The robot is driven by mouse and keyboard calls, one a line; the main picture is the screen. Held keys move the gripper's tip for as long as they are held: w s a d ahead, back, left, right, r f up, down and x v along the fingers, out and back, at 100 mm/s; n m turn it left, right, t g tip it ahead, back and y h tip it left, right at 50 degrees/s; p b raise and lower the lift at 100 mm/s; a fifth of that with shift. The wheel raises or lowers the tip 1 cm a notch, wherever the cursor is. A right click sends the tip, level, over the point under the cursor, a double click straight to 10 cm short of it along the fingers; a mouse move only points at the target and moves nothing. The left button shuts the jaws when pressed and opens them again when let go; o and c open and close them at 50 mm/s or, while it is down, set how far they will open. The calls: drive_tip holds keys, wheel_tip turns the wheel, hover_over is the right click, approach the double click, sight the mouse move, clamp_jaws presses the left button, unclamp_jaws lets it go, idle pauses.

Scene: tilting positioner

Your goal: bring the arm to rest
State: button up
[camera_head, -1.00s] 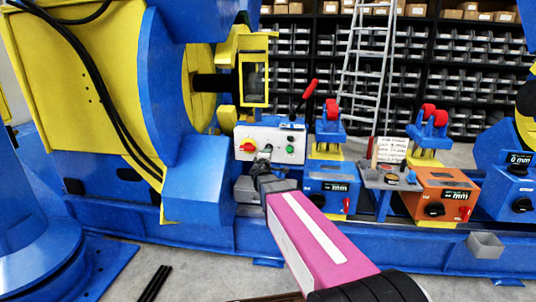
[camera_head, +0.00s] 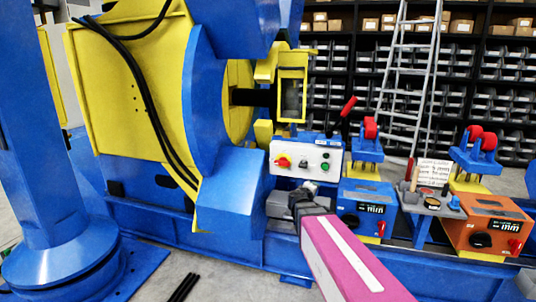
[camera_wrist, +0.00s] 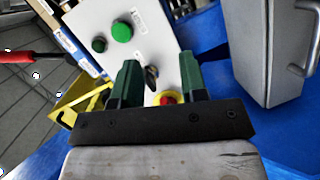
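My gripper (camera_wrist: 158,80) shows two green fingers standing apart in the wrist view, with nothing held between them. In the head view my gripper (camera_head: 303,190) is at the lower front of the white control box (camera_head: 308,150), small and partly hidden by my pink arm link. In the wrist view the control box (camera_wrist: 133,35) lies beyond the fingers. A dark selector switch (camera_wrist: 151,76) and a red knob on a yellow disc (camera_wrist: 167,98) appear in the gap between them. I cannot tell whether the fingers touch the box.
The blue and yellow positioner (camera_head: 135,90) stands at the left. A blue unit (camera_head: 362,205) and an orange unit (camera_head: 487,228) with red rollers stand at the right, with a small tool stand (camera_head: 430,203) between. A red-handled lever (camera_head: 348,106) rises behind the box. Shelves and a ladder fill the back.

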drive_tip(key=s+d+f+m+g, duration=0.4)
drive_tip(key=s+f+g, duration=0.1)
drive_tip(key=s+f, duration=0.2)
drive_tip(key=s+a+f+m+g+y, duration=0.2)
drive_tip(key=s+a+f+g+y, duration=0.1)
drive_tip(key=s, duration=0.5)
drive_tip(key=s+a+f+m+g+y, duration=0.2)
drive_tip(key=s+f+g+y, duration=0.3)
drive_tip(key=s+f, duration=0.3)
drive_tip(key=shift+a+m, duration=0.4)
drive_tip(key=shift+a, duration=0.45)
